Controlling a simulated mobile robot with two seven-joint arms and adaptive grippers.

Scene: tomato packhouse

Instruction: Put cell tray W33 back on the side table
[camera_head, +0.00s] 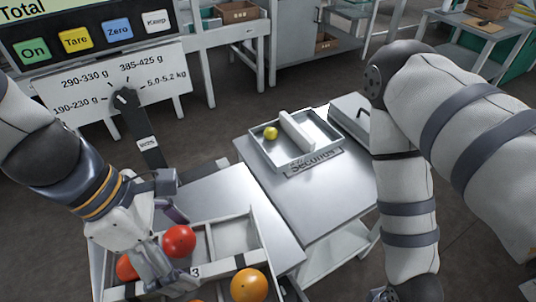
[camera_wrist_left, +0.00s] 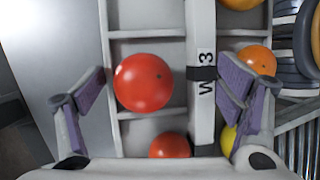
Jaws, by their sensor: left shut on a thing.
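Cell tray W33 (camera_head: 222,267) is a pale tray with a label bar along its middle, at the bottom left of the head view. It holds red tomatoes (camera_head: 179,241) and orange ones (camera_head: 249,285); at least one cell is empty. The label bar also shows in the left wrist view (camera_wrist_left: 204,125), marked W and 3. My left gripper (camera_head: 165,252) is shut on the tray, its purple-padded fingers (camera_wrist_left: 165,88) on either side of a red tomato and the bar. A steel table (camera_head: 350,190) stands right of the tray. My right gripper is out of view.
A scale display (camera_head: 90,38) stands at the back left. My right arm hangs over the table's right side.

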